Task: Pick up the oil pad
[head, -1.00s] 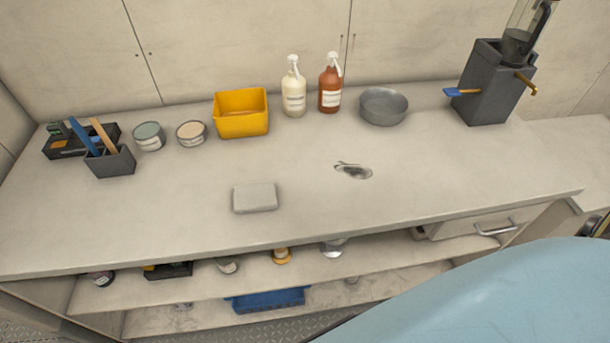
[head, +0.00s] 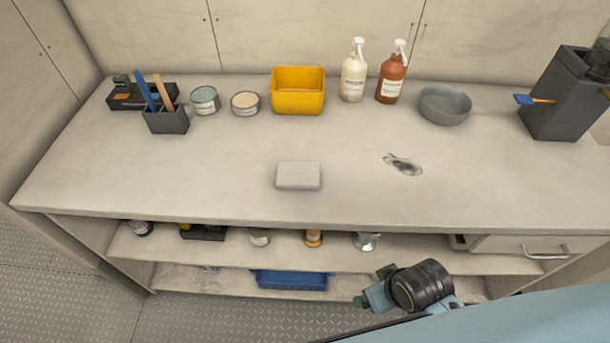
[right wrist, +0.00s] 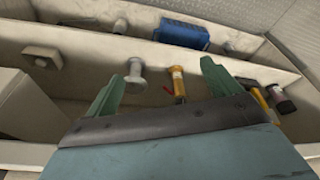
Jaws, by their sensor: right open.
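The oil pad (head: 298,176) is a pale grey rounded block lying flat on the bench top near its front edge, left of a dark oily stain (head: 403,164). My right gripper shows in the right wrist view (right wrist: 160,92), with two green fingers spread apart and nothing between them. In the head view my right arm comes in at the lower right, and its wrist is in front of the shelves, below the bench top and away from the pad. The fingertips are hard to make out there. My left gripper is not in view.
Lower shelves hold a blue tray (head: 290,280) and small items.

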